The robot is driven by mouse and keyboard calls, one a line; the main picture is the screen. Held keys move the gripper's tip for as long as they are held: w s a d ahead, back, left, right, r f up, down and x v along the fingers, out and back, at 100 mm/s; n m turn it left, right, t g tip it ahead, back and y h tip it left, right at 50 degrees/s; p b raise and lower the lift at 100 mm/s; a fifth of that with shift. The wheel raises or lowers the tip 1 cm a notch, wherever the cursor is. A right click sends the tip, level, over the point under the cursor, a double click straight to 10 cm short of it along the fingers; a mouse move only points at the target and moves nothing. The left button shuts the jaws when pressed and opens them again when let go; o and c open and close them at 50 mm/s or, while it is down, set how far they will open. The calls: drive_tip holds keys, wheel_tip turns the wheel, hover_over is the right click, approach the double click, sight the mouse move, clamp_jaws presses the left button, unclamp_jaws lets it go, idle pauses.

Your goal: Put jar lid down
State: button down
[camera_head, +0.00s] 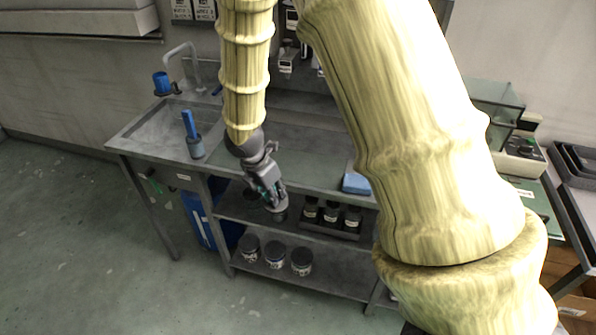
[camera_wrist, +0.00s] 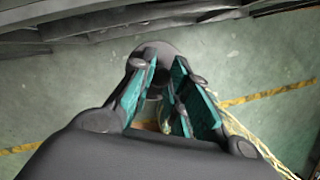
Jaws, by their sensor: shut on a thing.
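My gripper (camera_head: 272,198) is in front of the steel bench, below the level of its top and near the upper undershelf. It is shut on a grey round jar lid (camera_head: 279,208), which shows at the fingertips. In the wrist view the lid (camera_wrist: 160,47) shows as a grey rounded shape at the far end of my gripper (camera_wrist: 168,88), between the teal finger pads. The fingers hide part of the lid. I cannot tell whether the lid touches the shelf.
The upper undershelf (camera_head: 232,208) holds a tray of dark bottles (camera_head: 331,211) to the right of my gripper. Three dark jars (camera_head: 275,256) stand on the lower shelf. A blue bin (camera_head: 199,221) is under the bench at left. A blue block (camera_head: 355,183) lies on the bench top.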

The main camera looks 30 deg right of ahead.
sight(282, 202)
drive_tip(key=r+n, duration=0.1)
drive_tip(key=n, duration=0.1)
drive_tip(key=d+n+t, duration=0.1)
drive_tip(key=n, duration=0.1)
drive_tip(key=s+d+r+n, duration=0.1)
drive_tip(key=n, duration=0.1)
drive_tip(key=shift+r+b, duration=0.3)
drive_tip(key=n, duration=0.1)
drive_tip(key=r+n, duration=0.1)
drive_tip(key=s+d+n+t+y, duration=0.1)
drive_tip(key=n, duration=0.1)
drive_tip(key=shift+r, duration=0.35)
drive_tip(key=shift+w, duration=0.1)
drive_tip(key=w+d+p, duration=0.1)
drive_tip(key=w+d, duration=0.2)
drive_tip(key=w+d+f+p, duration=0.1)
drive_tip(key=w+d+p, duration=0.1)
drive_tip(key=w+d, duration=0.2)
drive_tip(key=w+d+p, duration=0.1)
drive_tip(key=w+d, duration=0.2)
drive_tip(key=w, duration=0.1)
drive_tip(key=shift+d+f, duration=0.15)
drive_tip(key=shift+d, duration=0.2)
drive_tip(key=shift+w+d+f+n+p, duration=0.2)
drive_tip(key=shift+f+n+p, duration=0.15)
drive_tip(key=shift+f, duration=1.45)
drive_tip(key=shift+f, duration=0.15)
